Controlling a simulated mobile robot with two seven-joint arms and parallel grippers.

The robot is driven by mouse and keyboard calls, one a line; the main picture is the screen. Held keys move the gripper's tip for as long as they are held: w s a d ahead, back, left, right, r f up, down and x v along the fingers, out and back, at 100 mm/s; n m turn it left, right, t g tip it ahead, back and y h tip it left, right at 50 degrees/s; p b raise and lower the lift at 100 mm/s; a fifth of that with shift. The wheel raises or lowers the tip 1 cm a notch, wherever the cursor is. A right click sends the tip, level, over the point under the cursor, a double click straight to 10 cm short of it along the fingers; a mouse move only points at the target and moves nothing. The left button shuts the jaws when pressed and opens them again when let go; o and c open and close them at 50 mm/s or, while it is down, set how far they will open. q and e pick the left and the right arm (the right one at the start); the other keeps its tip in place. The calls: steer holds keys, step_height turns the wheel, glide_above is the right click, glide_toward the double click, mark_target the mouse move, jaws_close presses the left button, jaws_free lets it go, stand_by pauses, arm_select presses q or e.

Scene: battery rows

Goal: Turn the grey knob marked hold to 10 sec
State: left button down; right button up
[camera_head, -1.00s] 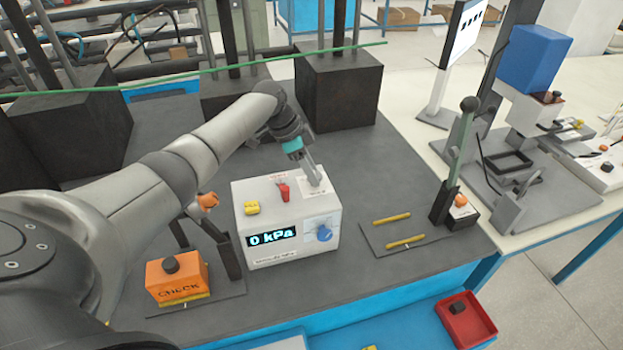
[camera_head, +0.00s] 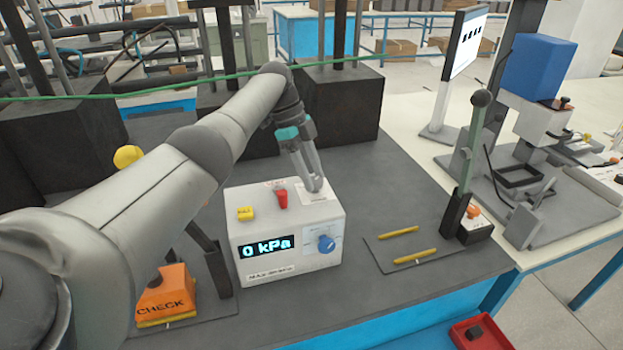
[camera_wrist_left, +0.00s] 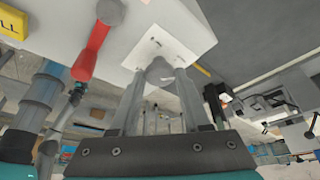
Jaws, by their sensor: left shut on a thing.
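A white box (camera_head: 285,260) stands on the dark bench with a display reading 0 kPa. A white marked plate (camera_wrist_left: 155,47) lies on its top at the right. A grey knob (camera_wrist_left: 159,70) shows on this plate, between the fingertips in the left wrist view. My left gripper (camera_head: 317,188) reaches down onto the box top and is shut on the grey knob; it also shows in the left wrist view (camera_wrist_left: 160,76). The fingers hide much of the knob, and I cannot read its setting. My right gripper is not in view.
A red switch (camera_head: 282,200) and a yellow button (camera_head: 246,213) stand on the box top, left of the gripper. A blue knob (camera_head: 326,243) is on its front. A CHECK block (camera_head: 166,292) stands left; yellow rods (camera_head: 415,257) and a lever (camera_head: 472,145) are right.

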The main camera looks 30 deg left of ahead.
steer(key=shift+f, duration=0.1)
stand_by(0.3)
arm_select(q)
steer(key=shift+c, duration=1.9)
jaws_free()
